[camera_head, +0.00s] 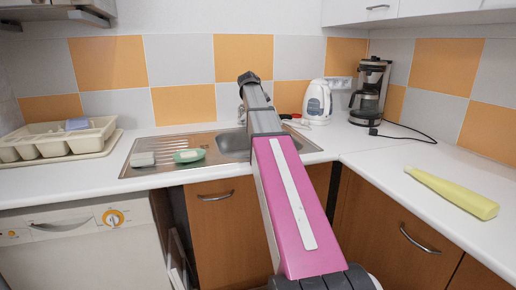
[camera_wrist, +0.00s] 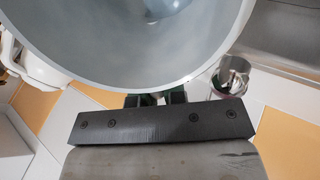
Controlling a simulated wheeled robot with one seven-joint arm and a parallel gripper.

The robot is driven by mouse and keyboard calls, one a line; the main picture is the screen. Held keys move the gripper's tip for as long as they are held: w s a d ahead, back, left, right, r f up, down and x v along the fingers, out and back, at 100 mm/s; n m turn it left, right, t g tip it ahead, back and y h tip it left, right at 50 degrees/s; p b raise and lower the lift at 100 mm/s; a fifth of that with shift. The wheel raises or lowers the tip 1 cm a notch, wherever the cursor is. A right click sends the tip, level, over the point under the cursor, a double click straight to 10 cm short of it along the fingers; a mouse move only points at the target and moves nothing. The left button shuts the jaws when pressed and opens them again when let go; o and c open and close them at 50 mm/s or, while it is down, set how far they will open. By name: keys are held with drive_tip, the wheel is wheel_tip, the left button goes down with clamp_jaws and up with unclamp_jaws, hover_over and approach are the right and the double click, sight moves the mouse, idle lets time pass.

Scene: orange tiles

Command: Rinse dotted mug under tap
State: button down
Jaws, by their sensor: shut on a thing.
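In the wrist view, a large pale grey round vessel (camera_wrist: 130,75), which I take for the mug, fills the top, its open mouth facing the camera. No dots show on the part in view. My gripper (camera_wrist: 155,99) is shut on it at the near rim; the fingertips are mostly hidden behind its wall. In the head view my arm reaches over the metal sink (camera_head: 232,142), and its far end hides the gripper and mug. The tap cannot be made out clearly behind the arm.
A green dish (camera_head: 188,156) and a sponge (camera_head: 143,159) lie on the drainboard. A cream rack (camera_head: 60,140) stands left. A white kettle (camera_head: 317,101) and coffee maker (camera_head: 371,90) stand at the back right. A yellow bottle-like object (camera_head: 455,192) lies on the right counter.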

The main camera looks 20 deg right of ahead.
drive_tip(key=shift+s+a+t+h, duration=0.4)
drive_tip(key=shift+a+t+h, duration=0.2)
drive_tip(key=shift+h, duration=0.5)
drive_tip(key=shift+s+a+r+t+h, duration=0.15)
drive_tip(key=shift+r+t+h, duration=0.25)
drive_tip(key=shift+h, duration=0.2)
drive_tip(key=shift+a+r+t+h, duration=0.15)
drive_tip(key=shift+r+t+h, duration=0.15)
drive_tip(key=shift+r+h, duration=0.25)
drive_tip(key=shift+a+f, duration=0.1)
drive_tip(key=shift+h, duration=0.25)
